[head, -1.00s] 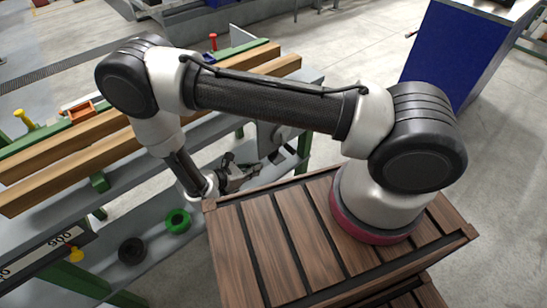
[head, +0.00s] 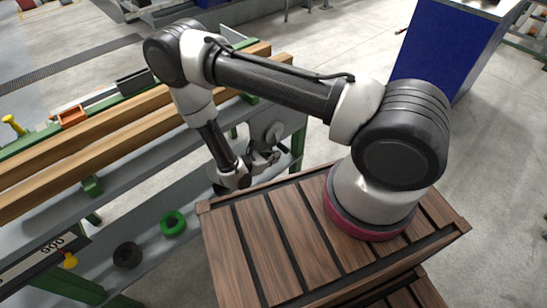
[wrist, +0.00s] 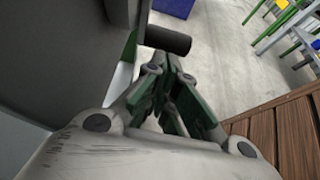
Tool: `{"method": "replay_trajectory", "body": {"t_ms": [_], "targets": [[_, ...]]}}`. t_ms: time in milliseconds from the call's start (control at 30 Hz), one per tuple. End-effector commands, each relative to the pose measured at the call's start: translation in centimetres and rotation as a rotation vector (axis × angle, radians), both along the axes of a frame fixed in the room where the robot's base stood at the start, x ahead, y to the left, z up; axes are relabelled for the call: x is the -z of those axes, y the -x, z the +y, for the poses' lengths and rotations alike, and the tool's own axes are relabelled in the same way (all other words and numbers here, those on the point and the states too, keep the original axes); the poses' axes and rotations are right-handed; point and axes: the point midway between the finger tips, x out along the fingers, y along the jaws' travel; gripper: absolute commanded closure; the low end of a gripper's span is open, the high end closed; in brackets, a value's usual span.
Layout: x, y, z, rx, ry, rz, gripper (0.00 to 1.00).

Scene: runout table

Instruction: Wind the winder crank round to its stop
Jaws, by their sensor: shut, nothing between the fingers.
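The winder is a grey housing (head: 262,122) with a round disc, under the right end of the runout table. In the wrist view a large grey plate (wrist: 60,50) fills the left. A dark cylindrical grip (wrist: 170,40), which looks like the crank handle, sticks out to the right from a grey bar beside this plate. My gripper (head: 270,160) is beside the winder, just in front of it. In the wrist view my gripper (wrist: 164,72) is shut and empty, its fingertips just short of the handle. I cannot tell whether they touch it.
The runout table carries two long timber beams (head: 130,125). A green ring (head: 173,223) and a black ring (head: 128,255) lie on the lower shelf. My slatted wooden base top (head: 285,240) is close to my gripper. A blue cabinet (head: 450,50) stands at the back right; open floor lies between.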

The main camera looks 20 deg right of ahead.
Motion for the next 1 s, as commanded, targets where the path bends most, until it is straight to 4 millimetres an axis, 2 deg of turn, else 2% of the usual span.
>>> {"method": "replay_trajectory", "body": {"t_ms": [767,1000], "targets": [[0.4,-0.2,-0.6,-0.001,0.088,-0.035,1.0],[0.7,-0.3,-1.0,-0.001,0.161,-0.061,1.0]]}}
